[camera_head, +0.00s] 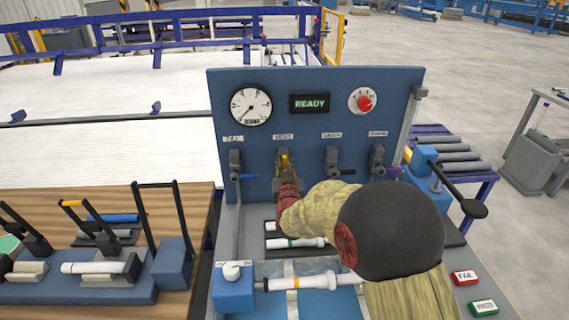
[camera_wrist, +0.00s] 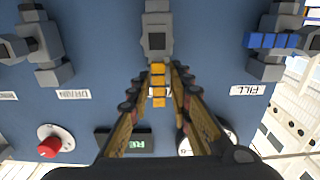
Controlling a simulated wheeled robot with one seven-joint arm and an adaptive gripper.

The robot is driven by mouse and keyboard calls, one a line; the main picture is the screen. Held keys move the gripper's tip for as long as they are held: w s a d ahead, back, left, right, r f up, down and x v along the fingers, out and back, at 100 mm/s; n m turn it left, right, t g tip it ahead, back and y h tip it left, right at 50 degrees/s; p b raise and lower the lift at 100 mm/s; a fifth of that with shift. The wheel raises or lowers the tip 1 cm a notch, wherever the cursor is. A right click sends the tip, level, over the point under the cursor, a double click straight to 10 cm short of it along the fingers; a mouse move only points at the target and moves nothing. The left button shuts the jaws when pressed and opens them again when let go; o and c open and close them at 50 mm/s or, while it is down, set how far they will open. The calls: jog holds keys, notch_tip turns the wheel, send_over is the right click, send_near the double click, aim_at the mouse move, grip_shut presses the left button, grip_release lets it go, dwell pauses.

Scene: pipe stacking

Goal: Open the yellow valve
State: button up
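The yellow valve handle (camera_head: 285,164) is on the blue upright panel, under the VENT label, second valve from the left. In the wrist view, which is upside down, the yellow handle (camera_wrist: 158,84) stands in line with its grey valve body (camera_wrist: 157,40), pointing toward the gauge side of the panel. My gripper (camera_wrist: 158,72) is at the handle, with one finger on each side of it. The fingers look apart, with narrow strips of panel showing beside the handle; contact is not clear. In the head view my gripper (camera_head: 287,178) and arm hide the lower part of this valve.
A valve with a blue handle (camera_head: 248,177) is close on the left, its handle sideways. Valves with black (camera_head: 347,172) and purple (camera_head: 394,170) handles are on the right. A gauge (camera_head: 250,105), READY display (camera_head: 309,102) and red knob (camera_head: 364,103) are above. White pipes (camera_head: 296,243) lie below.

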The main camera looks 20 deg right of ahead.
jog(key=shift+o, duration=1)
jog(key=shift+s+r, duration=0.1)
jog(key=shift+s, duration=0.15)
jog(key=v, duration=1.1)
jog(key=shift+s, duration=0.25)
jog(key=shift+a, duration=0.15)
